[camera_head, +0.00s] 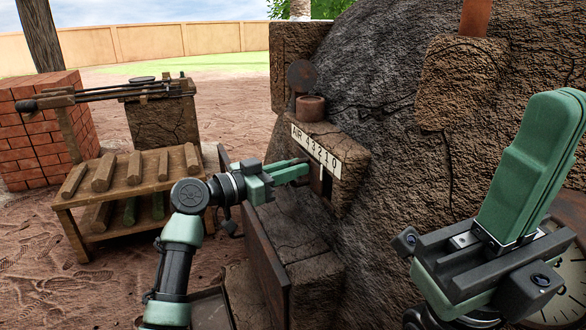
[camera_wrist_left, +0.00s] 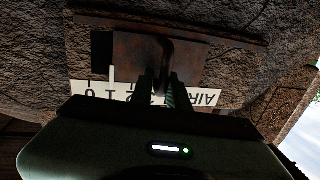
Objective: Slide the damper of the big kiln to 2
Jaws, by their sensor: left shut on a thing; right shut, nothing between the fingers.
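The big kiln's damper is a rusty plate (camera_wrist_left: 190,62) with a knob between my left fingers, in the left wrist view. A white scale marked AIR 4 3 2 1 0 (camera_head: 316,151) sits above the slot; it shows upside down in the left wrist view (camera_wrist_left: 85,92). A thin white pointer (camera_wrist_left: 111,73) stands near the 1; its exact reading is hard to tell. My left gripper (camera_head: 304,169) is shut on the damper's knob, which the fingers mostly hide. My right gripper (camera_head: 562,104) is shut and empty, raised at the right.
The big dark kiln (camera_head: 385,130) fills the middle and right. A wooden rack (camera_head: 130,180) stands at the left, with a brick stack (camera_head: 55,125) behind it. A round dial (camera_head: 565,285) shows partly behind my right gripper. Open ground lies beyond the rack.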

